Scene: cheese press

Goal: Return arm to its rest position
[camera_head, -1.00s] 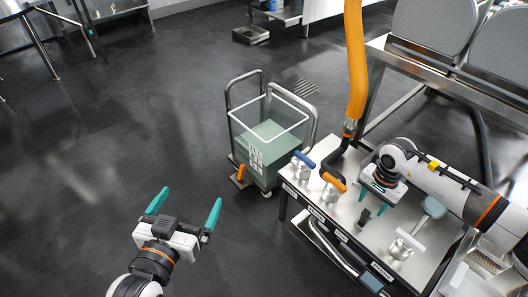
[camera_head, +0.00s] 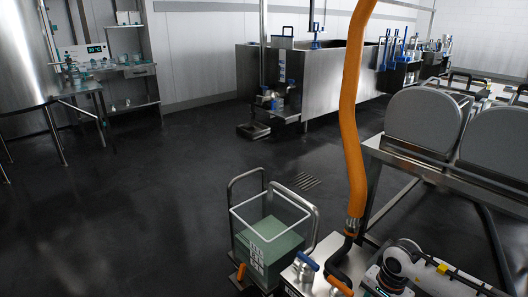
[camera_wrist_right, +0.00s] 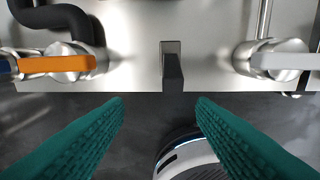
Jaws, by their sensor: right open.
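My right arm (camera_head: 445,277) comes in at the bottom right of the head view, over the steel valve table (camera_head: 318,282). Its gripper's fingertips are cut off or hidden there. In the right wrist view my right gripper (camera_wrist_right: 161,103) is open, with two teal fingers spread and nothing between them. A black upright lever (camera_wrist_right: 172,68) stands on the steel panel just beyond the fingertips, apart from them. An orange-handled valve (camera_wrist_right: 62,65) is to its left and a pale-handled valve (camera_wrist_right: 285,60) to its right. My left gripper is not in view.
A wheeled cart (camera_head: 270,240) with a green load stands left of the valve table. An orange hose (camera_head: 352,120) rises from the table. Grey press plates (camera_head: 425,120) stand on a steel frame at right. The dark floor (camera_head: 130,200) at left is clear.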

